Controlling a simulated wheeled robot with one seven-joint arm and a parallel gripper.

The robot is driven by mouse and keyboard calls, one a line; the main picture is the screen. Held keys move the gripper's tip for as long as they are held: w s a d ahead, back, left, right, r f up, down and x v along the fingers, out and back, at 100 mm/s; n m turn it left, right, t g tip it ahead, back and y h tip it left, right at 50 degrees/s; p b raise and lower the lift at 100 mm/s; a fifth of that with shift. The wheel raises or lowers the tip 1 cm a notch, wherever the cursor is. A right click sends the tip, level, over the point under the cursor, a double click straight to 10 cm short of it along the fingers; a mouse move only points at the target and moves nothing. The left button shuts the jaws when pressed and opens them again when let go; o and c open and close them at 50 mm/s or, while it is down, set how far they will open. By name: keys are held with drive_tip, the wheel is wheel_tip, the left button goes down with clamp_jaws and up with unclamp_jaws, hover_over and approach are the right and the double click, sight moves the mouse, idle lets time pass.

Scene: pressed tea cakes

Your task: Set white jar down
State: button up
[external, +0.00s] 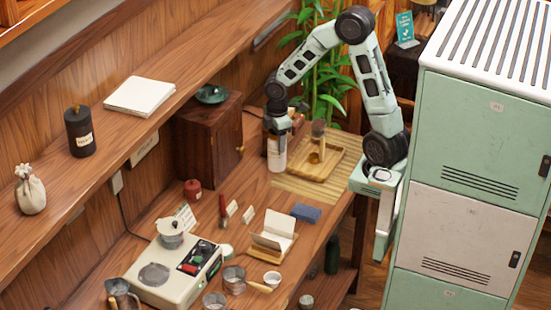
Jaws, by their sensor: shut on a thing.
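The white jar (277,160) is upright at the back of the counter, beside the dark wooden cabinet. My gripper (277,133) is above it, pointing down, and is shut on its upper part. The jar's lower body shows white with a brownish band; its top is hidden by the gripper. Its base appears at or just above the counter (255,185); I cannot tell whether it touches.
A wooden tray (338,172) with a brown utensil stands close to the right on a slatted mat (300,193). The dark cabinet (207,140) is close on the left.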

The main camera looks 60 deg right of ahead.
sight(277, 164)
wheel_tip(277, 164, down, 10)
drive_tip(key=shift+f+b, duration=0.1)
drive_tip(key=shift+b, duration=0.25)
drive_tip(key=shift+f, duration=0.15)
drive_tip(key=o, duration=1.5)
wheel_tip(277, 164, up, 12)
drive_tip(key=s+a+r+m, duration=0.2)
drive_tip(key=s+a, duration=1.6)
drive_tip(key=s, duration=0.2)
drive_tip(key=shift+a+r+m+y+p, duration=0.2)
drive_tip(key=shift+r+m+y+p, duration=0.1)
